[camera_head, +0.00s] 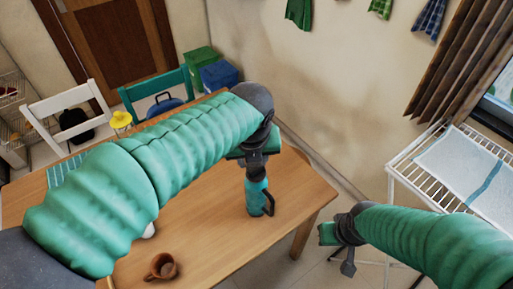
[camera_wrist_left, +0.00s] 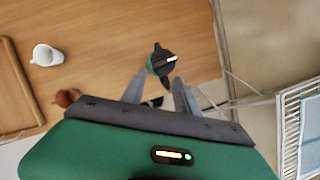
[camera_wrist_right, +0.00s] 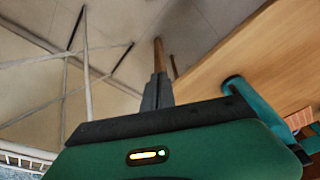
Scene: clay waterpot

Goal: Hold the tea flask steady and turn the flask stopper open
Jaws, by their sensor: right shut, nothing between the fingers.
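The tea flask (camera_head: 256,196) is a teal cylinder with a black side handle, upright near the table's right edge. Its dark stopper (camera_wrist_left: 161,59) shows from above in the left wrist view. My left gripper (camera_head: 256,167) hangs over the top of the flask. In the left wrist view its two fingers (camera_wrist_left: 160,78) are spread, with the stopper just beyond their tips. My right gripper (camera_head: 348,268) is off the table's right side, apart from the flask. Its fingers are together and empty in the right wrist view (camera_wrist_right: 158,78).
A brown clay cup (camera_head: 162,267) stands on the table (camera_head: 215,235) at the front. A white pot (camera_wrist_left: 46,55) and a wooden tray (camera_wrist_left: 14,95) show in the left wrist view. A white wire rack (camera_head: 430,165) stands at the right. Chairs stand behind the table.

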